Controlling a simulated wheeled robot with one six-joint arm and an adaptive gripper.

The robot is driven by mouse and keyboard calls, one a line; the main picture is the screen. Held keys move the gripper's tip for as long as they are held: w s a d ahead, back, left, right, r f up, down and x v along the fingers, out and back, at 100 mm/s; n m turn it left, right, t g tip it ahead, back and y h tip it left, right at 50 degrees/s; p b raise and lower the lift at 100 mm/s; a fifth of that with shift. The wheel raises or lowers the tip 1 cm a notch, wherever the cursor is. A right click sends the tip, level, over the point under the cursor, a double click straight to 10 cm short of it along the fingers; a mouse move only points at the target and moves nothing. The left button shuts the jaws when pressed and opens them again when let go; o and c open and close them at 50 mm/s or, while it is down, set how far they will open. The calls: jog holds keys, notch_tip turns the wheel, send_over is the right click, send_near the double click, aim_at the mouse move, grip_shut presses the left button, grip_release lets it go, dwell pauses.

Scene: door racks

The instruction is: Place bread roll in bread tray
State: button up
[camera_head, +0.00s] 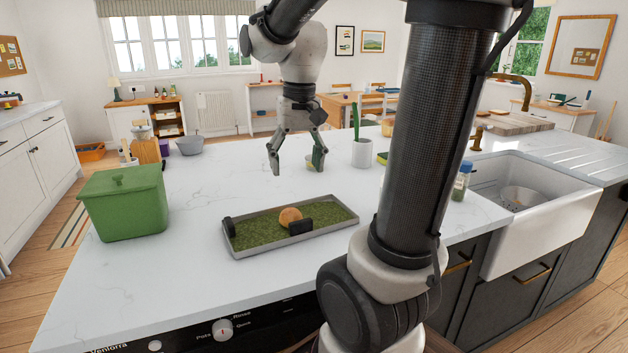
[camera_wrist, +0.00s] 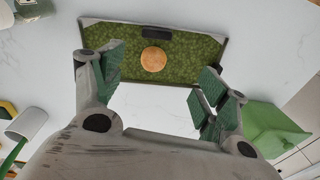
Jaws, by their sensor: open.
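The bread roll (camera_head: 290,217) is round and golden brown. It rests on the green-lined surface of a shallow grey-rimmed tray (camera_head: 252,248) with black end handles or blocks, on the white counter. In the wrist view the roll (camera_wrist: 154,59) shows on the tray (camera_wrist: 100,22), beyond the fingertips and apart from them. My gripper (camera_head: 297,168) is open and empty, above the counter behind the tray. In the wrist view both fingers of my gripper (camera_wrist: 160,85) are spread wide with nothing between them.
A green lidded bin (camera_head: 124,205) stands left of the tray. A jar (camera_head: 462,182) and a white sink (camera_head: 530,215) are farther right. The counter between bin and tray is clear.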

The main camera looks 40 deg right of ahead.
jog(key=s+a+n+t, duration=0.2)
jog(key=s+n+t, duration=0.1)
jog(key=s, duration=0.8)
jog(key=shift+n+t, duration=0.3)
jog(key=shift+n, duration=0.3)
jog(key=shift+s+a+r, duration=0.1)
